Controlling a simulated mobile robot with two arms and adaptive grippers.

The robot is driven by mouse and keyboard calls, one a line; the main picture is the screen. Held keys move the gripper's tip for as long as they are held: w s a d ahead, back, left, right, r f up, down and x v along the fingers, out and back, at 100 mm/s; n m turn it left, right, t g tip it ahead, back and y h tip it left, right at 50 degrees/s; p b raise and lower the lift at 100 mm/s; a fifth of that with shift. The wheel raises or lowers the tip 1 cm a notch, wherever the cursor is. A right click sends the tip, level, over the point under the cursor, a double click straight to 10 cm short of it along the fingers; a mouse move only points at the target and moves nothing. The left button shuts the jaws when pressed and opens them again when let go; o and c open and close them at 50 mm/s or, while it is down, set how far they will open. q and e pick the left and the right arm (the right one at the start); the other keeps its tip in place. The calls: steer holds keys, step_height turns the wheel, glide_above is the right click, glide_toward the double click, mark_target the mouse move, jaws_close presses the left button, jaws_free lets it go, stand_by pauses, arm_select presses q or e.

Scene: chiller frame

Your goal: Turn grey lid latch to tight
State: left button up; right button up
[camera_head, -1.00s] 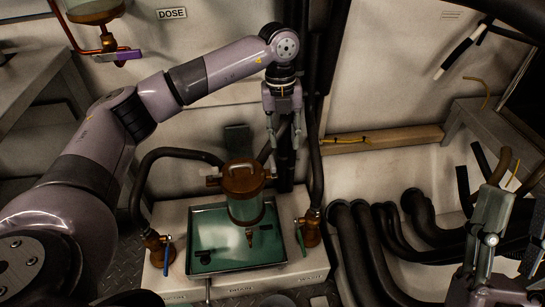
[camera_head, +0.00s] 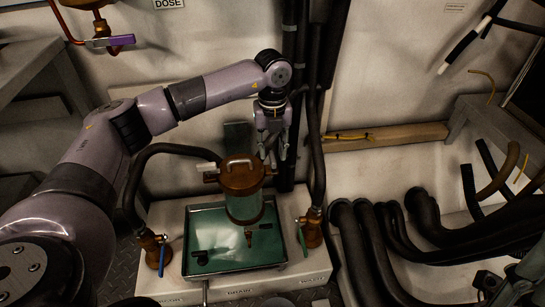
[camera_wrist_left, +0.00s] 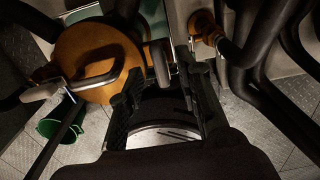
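The canister (camera_head: 243,208) stands upright on the tray, with a copper-brown lid (camera_head: 240,176). The lid also shows in the left wrist view (camera_wrist_left: 92,52), with a grey curved handle across it. A pale grey lever (camera_head: 206,167) sticks out at the lid's left; it shows in the left wrist view (camera_wrist_left: 40,92). A darker grey latch bar (camera_wrist_left: 160,62) stands at the lid's other edge, ahead of the space between my left fingers. My left gripper (camera_head: 272,150) points down just right of and behind the lid, fingers apart, holding nothing visible. My right gripper (camera_head: 490,284) is partly cut off at bottom right.
A green-bottomed tray (camera_head: 196,226) sits on a white base (camera_head: 175,290). Valves with a blue handle (camera_head: 162,258) and a green handle (camera_head: 301,241) flank it. Black hoses (camera_head: 317,150) run close to my left gripper. Thick hoses (camera_head: 365,240) fill the right.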

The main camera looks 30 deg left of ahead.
arm_select(q)
steer(key=shift+f, duration=0.8)
steer(key=shift+c, duration=0.2)
jaws_close()
